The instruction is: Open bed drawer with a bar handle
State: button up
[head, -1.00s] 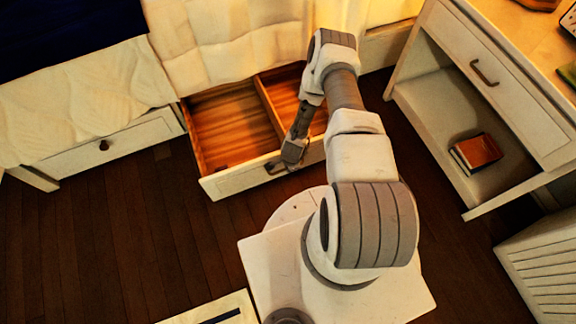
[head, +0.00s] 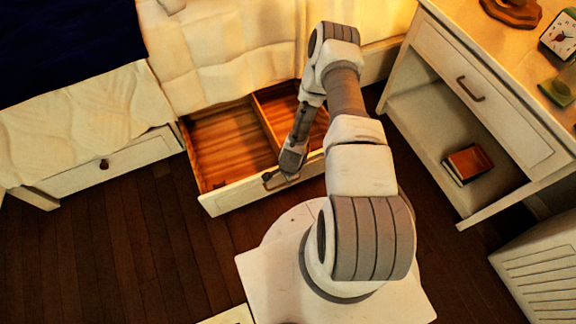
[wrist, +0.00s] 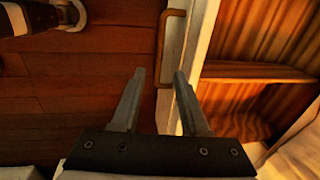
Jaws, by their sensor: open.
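The bed drawer (head: 235,196) under the bed is pulled out, and its wooden inside with a divider (head: 265,122) shows in the head view. Its bar handle (head: 270,182) is on the front panel, partly beside my gripper (head: 288,165). In the wrist view, the bar handle (wrist: 163,45) runs along the drawer front (wrist: 196,50). My gripper (wrist: 159,72) is open, with its two fingertips near the handle's lower end. I cannot tell whether a finger touches the handle.
A second drawer with a round knob (head: 104,163) is shut at left. A desk (head: 520,110) with a bar-handled drawer and a book (head: 468,163) on its shelf stands at right. Dark wood floor (head: 110,240) is clear at left.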

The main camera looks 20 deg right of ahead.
notch_tip(320, 180, up, 9)
jog(key=s+p, duration=0.1)
jog(key=p, duration=0.1)
jog(key=shift+s, duration=0.4)
jog(key=shift+r, duration=0.1)
jog(key=w+r+n+t, duration=0.1)
jog(key=w+r+n, duration=0.3)
jog(key=r, duration=0.8)
jog(key=w+r+n, duration=0.2)
jog(key=w+r, duration=0.4)
jog(key=r, duration=0.5)
jog(key=s+a+r+n+t, duration=0.1)
jog(key=s+r+n, duration=0.15)
jog(key=r, duration=0.65)
jog(key=s+a+r+n, duration=0.1)
jog(key=r+n, duration=0.2)
jog(key=r, duration=0.6)
jog(key=s+a+r+n+t, duration=0.15)
jog(key=s+r+n, duration=0.45)
jog(key=s+r, duration=1.15)
notch_tip(320, 180, up, 18)
jog(key=p, duration=1.9)
jog(key=shift+s+a+f, duration=0.2)
jog(key=shift+s+a, duration=0.1)
jog(key=shift+s, duration=0.1)
